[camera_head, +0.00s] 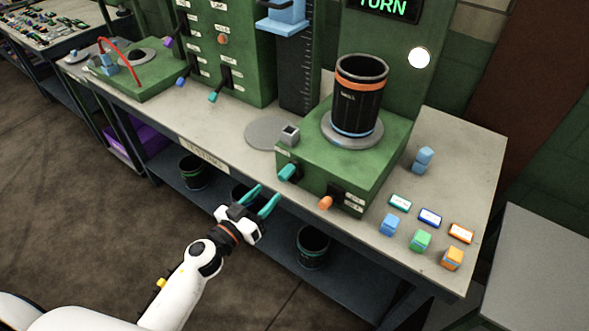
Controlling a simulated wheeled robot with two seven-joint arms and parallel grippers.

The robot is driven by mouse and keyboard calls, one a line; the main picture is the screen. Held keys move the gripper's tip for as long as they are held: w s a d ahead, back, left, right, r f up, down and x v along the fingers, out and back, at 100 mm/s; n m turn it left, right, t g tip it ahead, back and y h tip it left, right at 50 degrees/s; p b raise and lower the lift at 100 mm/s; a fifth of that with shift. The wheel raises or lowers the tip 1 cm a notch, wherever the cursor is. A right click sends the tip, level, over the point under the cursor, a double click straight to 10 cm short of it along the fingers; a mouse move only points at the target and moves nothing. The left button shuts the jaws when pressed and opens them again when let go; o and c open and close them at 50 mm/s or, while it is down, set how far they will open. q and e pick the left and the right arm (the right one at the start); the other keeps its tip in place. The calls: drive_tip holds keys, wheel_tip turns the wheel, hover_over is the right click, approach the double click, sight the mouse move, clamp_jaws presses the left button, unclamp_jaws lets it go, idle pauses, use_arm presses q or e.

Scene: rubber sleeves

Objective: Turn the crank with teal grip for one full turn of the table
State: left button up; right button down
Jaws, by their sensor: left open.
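A green box (345,161) stands on the workbench. On its front face are a crank with a teal grip (289,172) and, to its right, one with an orange grip (326,203). A round grey table (352,135) on top of the box bears a black rubber sleeve (359,100) with an orange band, standing upright. My left gripper (266,200) has teal fingers spread open and empty. In the picture it is below and left of the teal grip, apart from it, in front of the bench edge. My right gripper is out of view.
Colored blocks (421,241) and small labels (430,216) lie on the bench's right part. A grey disc (266,133) lies left of the box. Black sleeves (313,247) stand on the lower shelf. A lit screen (386,8) reads "TURN".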

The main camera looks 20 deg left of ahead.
sight(289, 171)
use_arm(q)
drive_tip(key=x, duration=0.5)
drive_tip(key=shift+w+a+p, duration=0.1)
drive_tip(key=shift+a+p, duration=0.1)
drive_tip(key=shift+p, duration=0.1)
drive_tip(key=x, duration=0.4)
drive_tip(key=shift+w+d+f, duration=0.15)
drive_tip(key=shift+d, duration=0.05)
drive_tip(key=shift+x, duration=0.8)
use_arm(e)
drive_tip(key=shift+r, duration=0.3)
use_arm(q)
drive_tip(key=c, duration=1)
drive_tip(key=shift+o, duration=0.2)
